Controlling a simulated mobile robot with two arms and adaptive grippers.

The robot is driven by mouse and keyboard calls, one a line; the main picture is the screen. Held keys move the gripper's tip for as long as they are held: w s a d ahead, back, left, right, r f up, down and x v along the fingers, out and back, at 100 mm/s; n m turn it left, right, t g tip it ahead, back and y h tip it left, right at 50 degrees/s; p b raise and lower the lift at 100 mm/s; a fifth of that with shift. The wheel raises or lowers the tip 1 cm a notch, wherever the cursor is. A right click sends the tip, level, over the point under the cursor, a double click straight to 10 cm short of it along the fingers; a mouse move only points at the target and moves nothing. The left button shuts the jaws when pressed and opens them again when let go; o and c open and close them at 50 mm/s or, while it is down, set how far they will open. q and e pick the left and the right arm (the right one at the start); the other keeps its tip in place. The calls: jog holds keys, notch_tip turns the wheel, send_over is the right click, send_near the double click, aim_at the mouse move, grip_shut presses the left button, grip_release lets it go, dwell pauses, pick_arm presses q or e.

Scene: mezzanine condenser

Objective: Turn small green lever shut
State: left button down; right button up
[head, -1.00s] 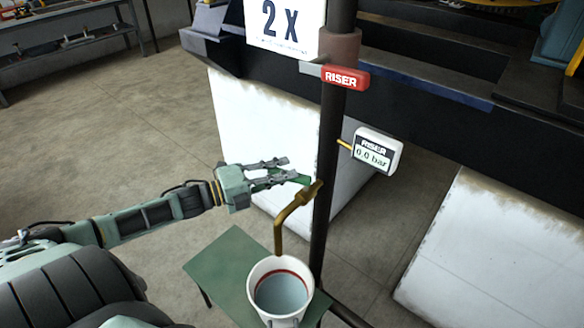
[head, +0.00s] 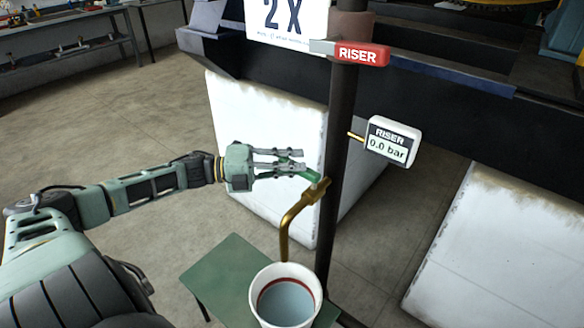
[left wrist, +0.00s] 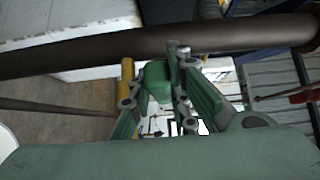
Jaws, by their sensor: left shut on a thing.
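The small green lever (head: 309,174) sits at the top of the brass drain spout (head: 292,212), beside the dark vertical pipe (head: 334,150). My left gripper (head: 298,163) comes in from the left and is shut on the lever. The left wrist view shows the green lever (left wrist: 157,78) between the fingers, next to the brass fitting (left wrist: 127,80) and the pipe (left wrist: 150,43). The fingers hide part of the lever. My right gripper is in neither view.
A white bucket (head: 314,287) holding liquid stands under the spout on a green table (head: 213,274). A gauge (head: 393,141) reading 0.0 bar sticks out to the right. White panels stand behind.

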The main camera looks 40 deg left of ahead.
pick_arm(q)
jog(key=c, duration=1.9)
grip_release()
jog(key=shift+v, duration=6)
jog(key=shift+w+a, duration=0.1)
